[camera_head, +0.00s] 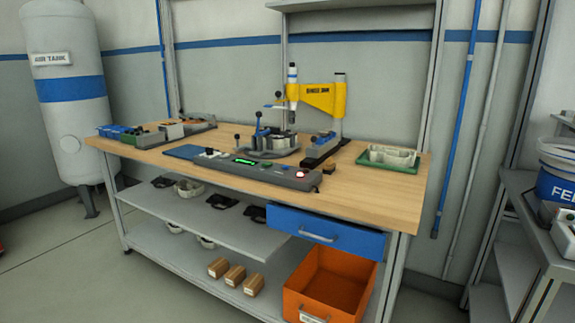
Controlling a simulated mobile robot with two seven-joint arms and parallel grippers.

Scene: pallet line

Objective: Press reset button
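A long grey control panel (225,168) lies along the front of the wooden workbench (372,200). It has a lit green display (245,161) near its middle. A red button (302,174) glows at its right end. Several small knobs or buttons sit along the rest of its top. Their labels are too small to read, so I cannot tell which one is the reset button. Neither of my grippers is in view.
A fixture with black levers (270,140) and a yellow press arm (322,97) stand behind the panel. A green tray (380,163) is at the right, small bins (120,133) at the left. A blue drawer (318,230) hangs below the top. An orange bin (295,300) stands underneath.

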